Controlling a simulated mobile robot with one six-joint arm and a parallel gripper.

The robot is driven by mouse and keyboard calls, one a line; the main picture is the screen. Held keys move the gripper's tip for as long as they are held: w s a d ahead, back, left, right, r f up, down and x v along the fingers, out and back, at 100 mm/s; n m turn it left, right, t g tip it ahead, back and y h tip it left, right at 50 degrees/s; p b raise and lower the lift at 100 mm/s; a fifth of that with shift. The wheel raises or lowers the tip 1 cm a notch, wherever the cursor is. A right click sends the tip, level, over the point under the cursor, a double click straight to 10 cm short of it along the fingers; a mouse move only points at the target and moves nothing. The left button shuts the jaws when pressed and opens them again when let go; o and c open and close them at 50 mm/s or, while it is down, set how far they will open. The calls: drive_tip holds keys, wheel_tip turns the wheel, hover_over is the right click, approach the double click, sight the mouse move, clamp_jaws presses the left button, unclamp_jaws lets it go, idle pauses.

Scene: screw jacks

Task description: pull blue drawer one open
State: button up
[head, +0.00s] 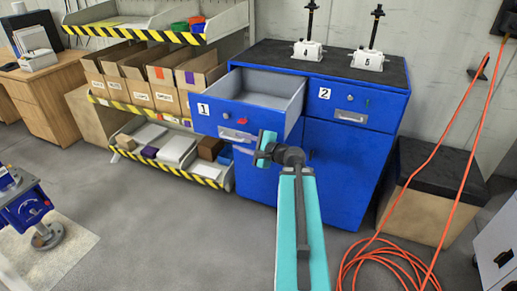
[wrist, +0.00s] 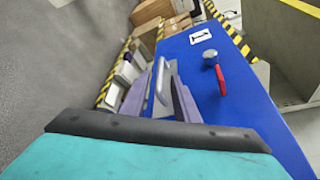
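Blue drawer one (head: 225,122), labelled 1, stands pulled well out of the upper left of the blue cabinet; its grey inside shows empty. Its front also shows in the wrist view (wrist: 235,115), with a silver knob and a red key. The silver handle (head: 237,135) is low on the drawer front. My gripper (head: 260,150) is at the right end of this handle. In the wrist view, the handle (wrist: 163,82) lies between the two purple-grey fingers of my gripper (wrist: 161,88). The fingers stand apart, with a narrow gap beside the handle.
Drawer two (head: 352,103) is shut, beside drawer one. Two screw jacks (head: 308,48) (head: 368,58) stand on the cabinet's black top. A shelf rack (head: 160,110) with cardboard bins is at the left. An orange hose (head: 385,262) coils on the floor at the right.

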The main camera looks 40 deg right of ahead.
drive_tip(key=shift+p+v, duration=0.8)
drive_tip(key=shift+p, duration=0.35)
drive_tip(key=p+v, duration=0.2)
drive_tip(key=p, duration=0.6)
drive_tip(key=shift+s+r, duration=0.15)
drive_tip(key=shift+p+v, duration=2.8)
drive_tip(key=shift+p, duration=0.75)
